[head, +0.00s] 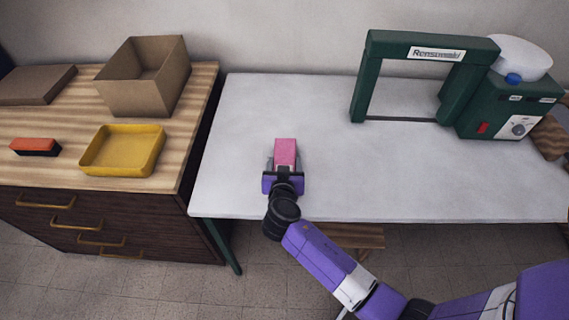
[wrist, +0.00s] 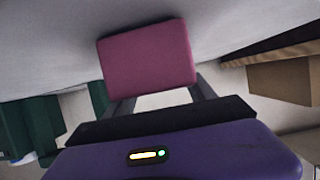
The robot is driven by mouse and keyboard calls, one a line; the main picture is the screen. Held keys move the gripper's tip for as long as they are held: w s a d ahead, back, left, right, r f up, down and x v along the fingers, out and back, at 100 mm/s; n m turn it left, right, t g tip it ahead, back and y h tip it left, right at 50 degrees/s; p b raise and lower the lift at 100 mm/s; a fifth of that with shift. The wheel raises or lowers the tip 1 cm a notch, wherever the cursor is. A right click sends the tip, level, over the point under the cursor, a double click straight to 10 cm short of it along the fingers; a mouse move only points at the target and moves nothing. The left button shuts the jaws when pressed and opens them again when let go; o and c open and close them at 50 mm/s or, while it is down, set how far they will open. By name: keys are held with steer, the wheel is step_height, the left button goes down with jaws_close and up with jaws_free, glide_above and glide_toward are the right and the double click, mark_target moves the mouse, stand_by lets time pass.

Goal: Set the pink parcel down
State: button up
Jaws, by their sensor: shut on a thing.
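The pink parcel (head: 286,151) is a small block between the fingers of my gripper (head: 285,166), over the left part of the white table (head: 330,185). In the wrist view the parcel (wrist: 148,59) fills the upper middle, slightly tilted, with my gripper's fingers (wrist: 160,100) on either side of its near end. My gripper is shut on the parcel. I cannot tell whether the parcel touches the table top or hangs just above it.
A wooden cabinet at left bears an open cardboard box (head: 146,95), a yellow tray (head: 95,165), an orange-and-black block (head: 36,146) and a flat brown box (head: 38,86). A green machine (head: 372,80) stands at the table's back right. The table's middle is clear.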

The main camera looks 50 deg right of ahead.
steer(key=shift+f, duration=0.2)
steer(key=o, duration=1.8)
steer(key=shift+r, duration=0.3)
steer(key=b+v, duration=0.2)
steer(key=v, duration=0.9)
steer(key=shift+s+a+b, duration=0.3)
steer(key=shift+a+b, duration=0.05)
steer(key=s+a+f+n+t+y, duration=0.2)
steer(key=s+a+n+y, duration=0.2)
steer(key=s, duration=0.3)
steer(key=s+a+f+n+t+y, duration=0.1)
steer(key=s+a+f+n+y, duration=0.3)
steer(key=s, duration=0.3)
steer(key=s+a+r+n+t+y, duration=0.1)
steer(key=s+a+r+t, duration=0.1)
steer(key=s+r, duration=0.3)
steer(key=s+a+r+n+t+y, duration=0.1)
steer(key=s+a+r, duration=0.2)
steer(key=r, duration=0.8)
steer(key=shift+s+t+y, duration=0.3)
steer(key=shift+s+t, duration=0.1)
steer(key=shift+s, duration=0.75)
